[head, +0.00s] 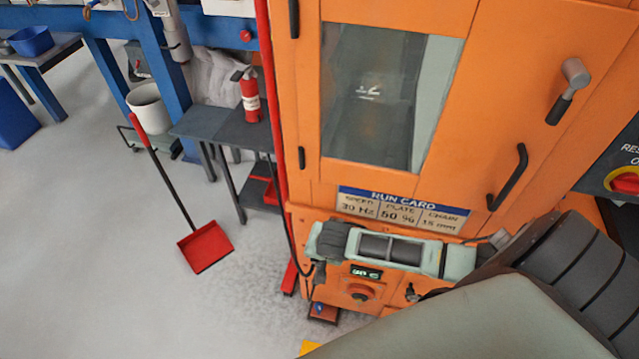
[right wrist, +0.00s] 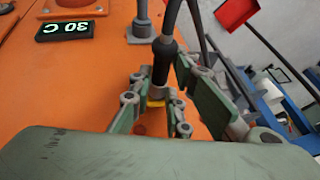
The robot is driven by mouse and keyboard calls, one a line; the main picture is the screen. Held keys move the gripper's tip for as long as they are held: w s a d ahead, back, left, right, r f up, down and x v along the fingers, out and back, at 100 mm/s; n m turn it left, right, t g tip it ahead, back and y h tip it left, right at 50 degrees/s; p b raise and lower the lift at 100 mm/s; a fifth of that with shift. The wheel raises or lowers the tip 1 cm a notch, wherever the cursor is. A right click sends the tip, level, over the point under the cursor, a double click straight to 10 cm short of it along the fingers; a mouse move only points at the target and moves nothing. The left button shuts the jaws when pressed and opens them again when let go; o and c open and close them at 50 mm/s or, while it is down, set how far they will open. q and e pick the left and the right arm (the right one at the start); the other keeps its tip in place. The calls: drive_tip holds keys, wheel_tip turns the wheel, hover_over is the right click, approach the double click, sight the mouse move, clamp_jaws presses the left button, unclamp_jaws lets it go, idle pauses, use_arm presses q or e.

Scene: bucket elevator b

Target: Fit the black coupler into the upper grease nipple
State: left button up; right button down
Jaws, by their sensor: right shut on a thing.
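The black coupler (right wrist: 161,60) is on the end of a dark hose, between the green fingers of my right gripper (right wrist: 160,78), which is shut on it. In the head view my right gripper (head: 325,243) is in front of the orange cabinet's lower face, left of the small display; its fingers are mostly hidden. A grey fitting (right wrist: 140,25) stands on the orange panel beside the coupler, apart from it; I cannot tell whether it is a grease nipple. A small yellow part (right wrist: 155,103) shows behind the coupler. No upper nipple can be made out clearly. My left gripper is out of view.
The orange cabinet (head: 482,110) has a window, handles and a run card (head: 402,210). A display (head: 365,272) and red knob (head: 360,292) are below my right wrist. A grey table (head: 235,128) with a fire extinguisher (head: 250,95) stands left.

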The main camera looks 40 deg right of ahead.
drive_tip(key=shift+s+a+p, duration=0.45)
drive_tip(key=shift+a+p, duration=0.1)
drive_tip(key=shift+p, duration=0.05)
idle(0.5)
drive_tip(key=shift+s+a, duration=0.1)
drive_tip(key=shift+s+a+p, duration=0.95)
drive_tip(key=shift+s+a, duration=0.2)
drive_tip(key=shift+a, duration=0.15)
drive_tip(key=s+a+p, duration=0.1)
drive_tip(key=s+a, duration=0.1)
drive_tip(key=a, duration=0.1)
drive_tip(key=shift+s+p, duration=0.3)
drive_tip(key=shift+p, duration=0.05)
